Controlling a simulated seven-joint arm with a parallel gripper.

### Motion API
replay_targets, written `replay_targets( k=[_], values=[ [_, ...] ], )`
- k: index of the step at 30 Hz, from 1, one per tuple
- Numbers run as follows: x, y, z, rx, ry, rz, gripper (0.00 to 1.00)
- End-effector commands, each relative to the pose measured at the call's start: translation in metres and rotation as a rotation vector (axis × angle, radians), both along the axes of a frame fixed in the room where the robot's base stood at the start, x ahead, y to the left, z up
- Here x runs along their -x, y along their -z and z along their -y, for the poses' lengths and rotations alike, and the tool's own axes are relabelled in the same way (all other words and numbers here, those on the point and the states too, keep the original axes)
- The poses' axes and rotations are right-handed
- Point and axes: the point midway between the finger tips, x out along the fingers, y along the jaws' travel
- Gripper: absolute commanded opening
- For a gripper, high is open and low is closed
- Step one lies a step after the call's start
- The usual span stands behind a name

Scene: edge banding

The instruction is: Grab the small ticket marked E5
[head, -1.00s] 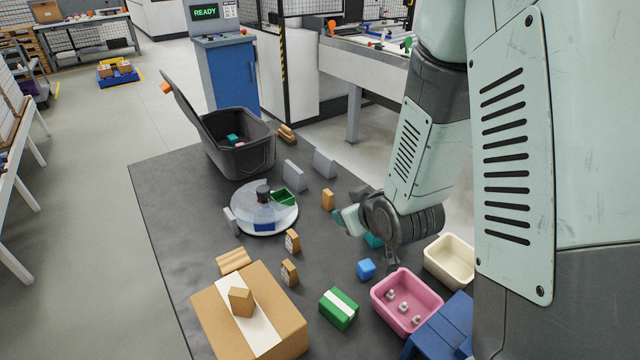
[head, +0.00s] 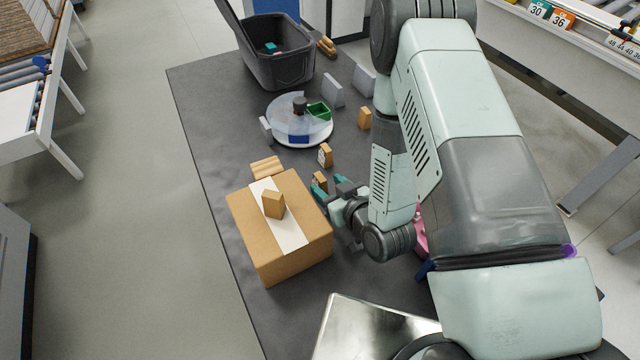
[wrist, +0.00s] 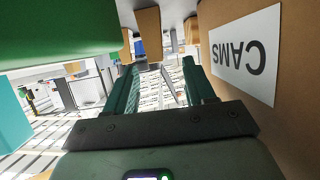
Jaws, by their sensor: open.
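I cannot read E5 on anything in view, so I cannot tell which thing is the ticket. My gripper (head: 331,193) is low over the mat, right of the big cardboard box (head: 252,228). Its teal fingers stand apart with nothing between them in the wrist view (wrist: 162,78). A small wooden block with a dark-marked face (head: 325,155) stands beyond the gripper. A similar block (head: 319,179) is at the fingertips, partly hidden by them. In the wrist view a wooden block (wrist: 148,32) shows beyond the fingers; whether they touch it is unclear.
The cardboard wall marked CAMS (wrist: 190,95) is close on the right in the wrist view; a green box (wrist: 60,30) is close on the left. A round turntable (head: 299,136), a grey bin (head: 275,70) and grey upright plates (head: 333,90) stand farther back. The mat's left side is clear.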

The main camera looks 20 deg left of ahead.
Motion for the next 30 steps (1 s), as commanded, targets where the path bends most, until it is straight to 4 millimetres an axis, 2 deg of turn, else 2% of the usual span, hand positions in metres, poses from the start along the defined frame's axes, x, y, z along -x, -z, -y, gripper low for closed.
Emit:
replay_targets(
  k=[5, 15, 23, 30],
  values=[
    [-0.009, 0.005, -0.008, 0.0, -0.001, 0.0, 0.54],
    [-0.038, 0.024, -0.035, 0.001, 0.0, 0.001, 0.54],
    [-0.039, 0.025, -0.036, 0.001, 0.001, 0.0, 0.54],
    [-0.039, 0.025, -0.036, 0.001, 0.001, 0.0, 0.17]
  ],
)
